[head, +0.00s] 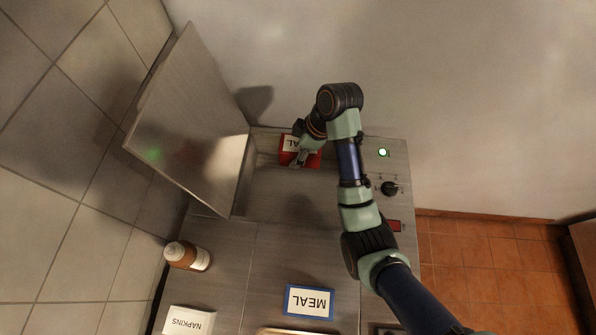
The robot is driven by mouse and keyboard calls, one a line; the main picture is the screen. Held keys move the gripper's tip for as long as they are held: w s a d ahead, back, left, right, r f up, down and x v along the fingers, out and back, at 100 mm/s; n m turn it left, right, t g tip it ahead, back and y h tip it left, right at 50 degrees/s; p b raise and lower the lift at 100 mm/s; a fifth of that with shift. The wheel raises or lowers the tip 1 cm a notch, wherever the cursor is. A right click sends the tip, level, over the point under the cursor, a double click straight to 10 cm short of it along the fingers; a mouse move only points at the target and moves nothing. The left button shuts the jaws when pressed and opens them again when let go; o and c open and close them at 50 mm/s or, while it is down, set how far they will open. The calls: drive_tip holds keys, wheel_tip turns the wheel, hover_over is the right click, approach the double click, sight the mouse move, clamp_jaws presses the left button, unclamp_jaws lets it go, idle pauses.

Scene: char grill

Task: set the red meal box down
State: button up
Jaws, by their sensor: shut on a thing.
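The red meal box (288,158) is in the far part of an open metal compartment (268,200), close to its back edge. A white label with dark letters shows on top of it. My gripper (301,158) is shut on the red meal box from above. My wrist hides part of the box, and I cannot tell whether its underside touches the compartment floor.
The open metal door (190,125) stands on the left of the compartment. A panel with a green light (382,152) and black knob (389,188) is on the right.

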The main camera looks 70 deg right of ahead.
sight(294, 184)
wheel_tip(294, 184, down, 19)
drive_tip(key=shift+r+b, duration=0.15)
drive_tip(key=shift+b, duration=0.95)
drive_tip(key=o, duration=1.4)
drive_tip(key=shift+o, duration=0.2)
drive_tip(key=a+p+v, duration=0.1)
drive_tip(key=v, duration=1.1)
drive_tip(key=shift+d, duration=0.45)
drive_tip(key=shift+s, duration=0.1)
